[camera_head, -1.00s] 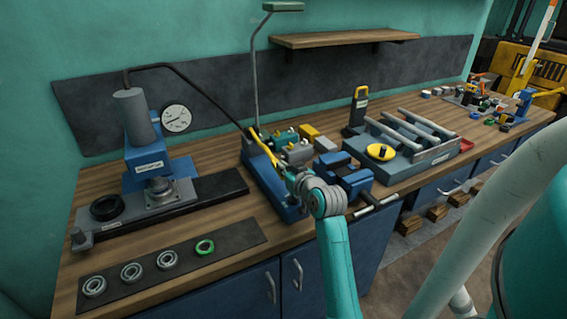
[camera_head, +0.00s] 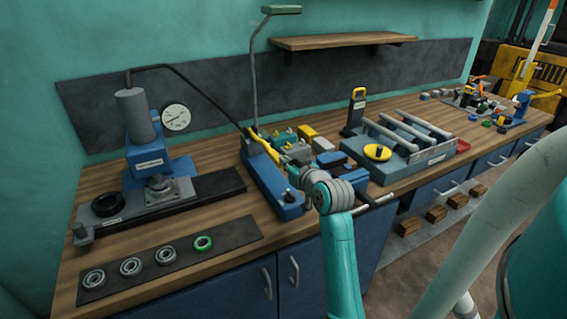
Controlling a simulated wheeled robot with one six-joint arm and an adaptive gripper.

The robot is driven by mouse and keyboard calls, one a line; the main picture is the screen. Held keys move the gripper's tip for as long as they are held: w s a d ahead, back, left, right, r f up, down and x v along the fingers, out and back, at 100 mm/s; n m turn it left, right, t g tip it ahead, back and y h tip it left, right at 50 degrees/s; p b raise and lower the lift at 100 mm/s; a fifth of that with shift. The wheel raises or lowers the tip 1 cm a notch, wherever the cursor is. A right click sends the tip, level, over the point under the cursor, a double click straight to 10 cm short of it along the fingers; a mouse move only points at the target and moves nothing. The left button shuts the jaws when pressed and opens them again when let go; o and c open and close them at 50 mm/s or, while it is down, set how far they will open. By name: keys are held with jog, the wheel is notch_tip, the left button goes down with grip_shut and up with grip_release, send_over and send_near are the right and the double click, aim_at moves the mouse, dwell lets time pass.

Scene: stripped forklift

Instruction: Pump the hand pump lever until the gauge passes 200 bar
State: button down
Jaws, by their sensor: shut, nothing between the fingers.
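The hand pump (camera_head: 276,188) is a long blue body on the workbench, with a black hose running from its rear to the press. Its yellow lever (camera_head: 262,144) slopes down towards my gripper. My gripper (camera_head: 286,163) is shut, beside the near end of the lever; whether it touches the lever is hard to tell. My wrist partly hides that end. The round white pressure gauge (camera_head: 176,117) is beside the press cylinder; its dark needle is visible but the reading is too small to make out.
The blue press (camera_head: 158,170) stands left. Bearings and a green ring (camera_head: 203,243) lie on a dark mat in front. A blue vise (camera_head: 338,170) and a grey fixture with a yellow knob (camera_head: 377,152) are close on the right. A lamp post (camera_head: 254,80) rises behind the pump.

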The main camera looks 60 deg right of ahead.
jog(key=f+v, duration=0.1)
jog(key=v, duration=0.6)
dwell(1.1)
